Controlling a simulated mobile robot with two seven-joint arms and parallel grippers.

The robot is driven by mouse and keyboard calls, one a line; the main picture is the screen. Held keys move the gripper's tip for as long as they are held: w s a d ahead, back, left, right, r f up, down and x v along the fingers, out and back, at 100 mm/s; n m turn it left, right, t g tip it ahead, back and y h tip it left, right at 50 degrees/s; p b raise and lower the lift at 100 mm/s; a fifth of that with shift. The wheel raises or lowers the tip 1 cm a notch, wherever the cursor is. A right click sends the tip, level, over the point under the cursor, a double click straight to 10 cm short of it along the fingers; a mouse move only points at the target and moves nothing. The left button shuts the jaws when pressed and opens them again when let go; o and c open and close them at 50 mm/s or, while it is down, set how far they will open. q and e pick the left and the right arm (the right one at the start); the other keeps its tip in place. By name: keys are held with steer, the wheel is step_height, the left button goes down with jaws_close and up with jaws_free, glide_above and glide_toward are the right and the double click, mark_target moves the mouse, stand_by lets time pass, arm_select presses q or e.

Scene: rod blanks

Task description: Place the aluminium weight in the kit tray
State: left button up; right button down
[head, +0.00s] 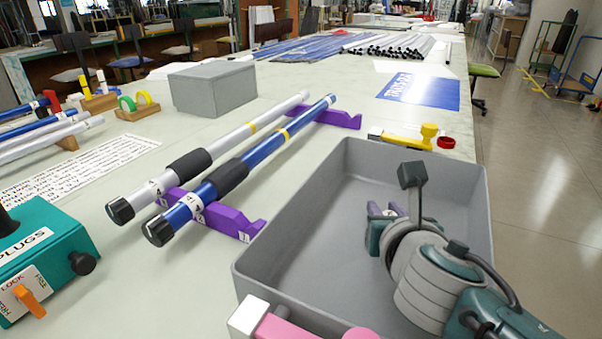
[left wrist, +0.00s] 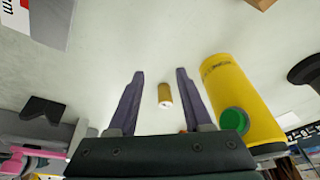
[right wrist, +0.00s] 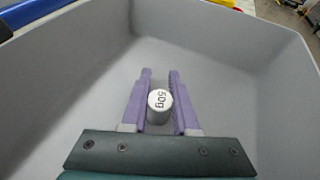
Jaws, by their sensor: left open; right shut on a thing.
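The aluminium weight (right wrist: 159,103) is a small pale cylinder marked "50g", seen in the right wrist view. My right gripper (right wrist: 160,72) is shut on it, with a purple finger on either side. The grey kit tray (head: 290,230) is a deep open box at the right of the table in the head view. I cannot tell if the weight touches the tray floor. My left gripper (left wrist: 160,72) is open over the pale table, outside the head view.
Two capped rods (head: 215,188) rest on purple holders left of the tray. A pink-handled thing (head: 285,328) is at the tray's near edge.

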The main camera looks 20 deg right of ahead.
arm_select(q)
steer(key=shift+f, duration=0.1)
arm_select(e)
steer(key=shift+f, duration=0.15)
steer(key=c, duration=0.7)
jaws_free()
arm_select(q)
steer(key=shift+r, duration=0.3)
arm_select(e)
steer(key=shift+r, duration=0.3)
arm_select(q)
step_height(320, 180, up, 2)
steer(key=shift+r+p, duration=0.2)
steer(key=shift+p, duration=1.05)
arm_select(e)
steer(key=v, duration=0.6)
steer(key=shift+s+a+r, duration=0.1)
steer(key=shift+s+a, duration=0.05)
steer(key=shift+s, duration=0.1)
steer(key=shift+s+a+r, duration=0.15)
steer(key=shift+s+a, duration=0.05)
steer(key=shift+s, duration=0.2)
